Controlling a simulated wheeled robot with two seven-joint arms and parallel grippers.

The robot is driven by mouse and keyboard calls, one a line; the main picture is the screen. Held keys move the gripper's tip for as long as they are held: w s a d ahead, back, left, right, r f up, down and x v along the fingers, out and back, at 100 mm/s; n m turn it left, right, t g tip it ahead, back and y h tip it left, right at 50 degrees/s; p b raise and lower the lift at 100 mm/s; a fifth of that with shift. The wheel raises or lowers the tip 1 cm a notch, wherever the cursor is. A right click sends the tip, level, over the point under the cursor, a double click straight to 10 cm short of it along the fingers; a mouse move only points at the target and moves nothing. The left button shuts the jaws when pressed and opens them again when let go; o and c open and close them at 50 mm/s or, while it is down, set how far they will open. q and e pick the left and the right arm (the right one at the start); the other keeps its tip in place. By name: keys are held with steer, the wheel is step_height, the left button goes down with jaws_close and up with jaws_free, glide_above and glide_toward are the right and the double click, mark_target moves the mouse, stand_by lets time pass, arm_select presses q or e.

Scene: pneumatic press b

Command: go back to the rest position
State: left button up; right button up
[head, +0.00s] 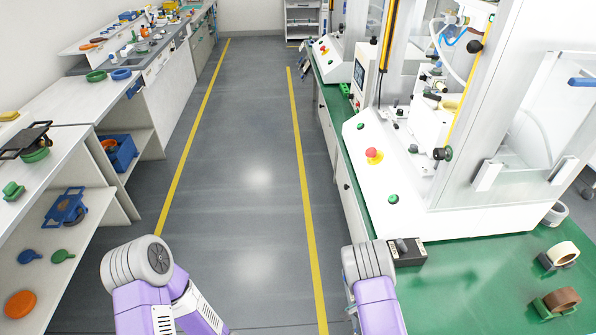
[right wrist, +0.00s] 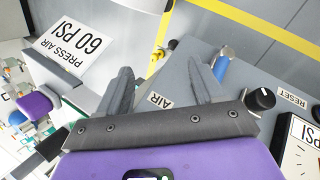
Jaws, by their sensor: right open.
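My right gripper (right wrist: 160,66) shows in the right wrist view with its two dark grey fingers spread apart. Behind the fingers is a grey surface with an AIR label (right wrist: 160,101), a blue-and-metal fitting (right wrist: 221,67) and a black knob (right wrist: 261,99). I cannot tell whether a finger touches anything there. In the head view only purple and grey links of my two arms show at the bottom, and neither gripper is visible. My left gripper is in no view.
A green-topped bench (head: 462,290) with a white press (head: 440,205) and red button (head: 374,155) stands on the right. Tape rolls (head: 563,253) lie on it. White shelving (head: 78,100) with tools lines the left. The grey aisle (head: 240,140) between yellow lines is clear.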

steer(key=s+a+f+n+t+y+b, duration=0.25)
steer(key=s+a+f+n, duration=0.2)
steer(key=s, duration=0.35)
steer(key=s+a+r+n+t+y+b, duration=0.2)
steer(key=a+n+t+b, duration=0.1)
steer(key=a, duration=0.5)
steer(key=shift+s+a+n+b, duration=0.15)
steer(key=shift+s+n+b, duration=0.3)
steer(key=shift+n, duration=0.4)
steer(key=shift+w, duration=0.1)
stand_by(1.3)
